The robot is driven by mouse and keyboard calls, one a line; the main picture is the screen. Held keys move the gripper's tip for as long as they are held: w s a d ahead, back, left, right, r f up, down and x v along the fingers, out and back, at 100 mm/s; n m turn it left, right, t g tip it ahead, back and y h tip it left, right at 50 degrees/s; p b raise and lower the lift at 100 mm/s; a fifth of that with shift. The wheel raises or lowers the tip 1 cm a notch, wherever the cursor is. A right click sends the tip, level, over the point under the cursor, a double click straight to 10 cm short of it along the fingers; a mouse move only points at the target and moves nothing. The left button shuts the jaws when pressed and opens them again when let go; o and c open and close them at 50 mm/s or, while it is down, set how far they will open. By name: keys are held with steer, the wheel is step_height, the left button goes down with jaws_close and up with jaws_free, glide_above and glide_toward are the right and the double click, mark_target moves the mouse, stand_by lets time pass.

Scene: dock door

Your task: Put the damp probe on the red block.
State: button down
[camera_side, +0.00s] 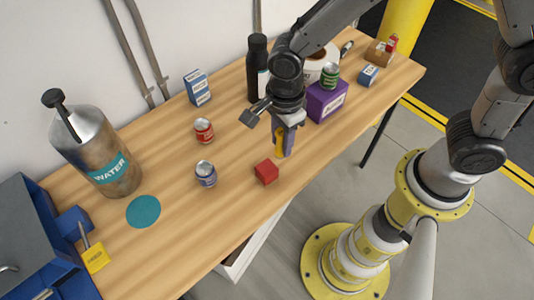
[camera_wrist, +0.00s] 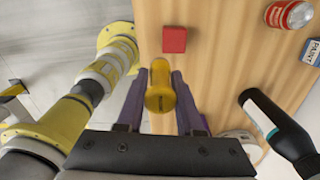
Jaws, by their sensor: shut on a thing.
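The damp probe, a yellow rounded tool (camera_side: 280,141), is held between the purple-grey fingers of my gripper (camera_side: 284,150). In the wrist view the probe (camera_wrist: 160,88) stands between the two fingers (camera_wrist: 160,82), seen nearly end-on. My gripper is shut on it. The red block (camera_side: 266,172) sits on the wooden table near its front edge, a little left of and nearer the camera than my gripper in the side view. In the wrist view the red block (camera_wrist: 174,39) lies just ahead of the probe, apart from it. The gap between probe and table is hard to judge.
A red can (camera_side: 204,131) and a silver-blue can (camera_side: 206,174) stand left of the block. A purple box (camera_side: 327,101) with a green can (camera_side: 329,75) on top is right of my gripper. A black bottle (camera_side: 257,68) stands behind. The table around the block is clear.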

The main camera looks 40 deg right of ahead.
steer(key=w+f, duration=0.1)
steer(key=a+f, duration=0.1)
steer(key=w+f, duration=0.1)
steer(key=shift+w+a+f, duration=0.3)
steer(key=shift+f, duration=0.1)
steer(key=shift+w+f, duration=0.1)
steer(key=shift+f, duration=1.5)
steer(key=shift+f, duration=0.2)
steer(key=c, duration=0.5)
jaws_free()
steer(key=shift+c, duration=0.2)
steer(key=shift+r, duration=0.15)
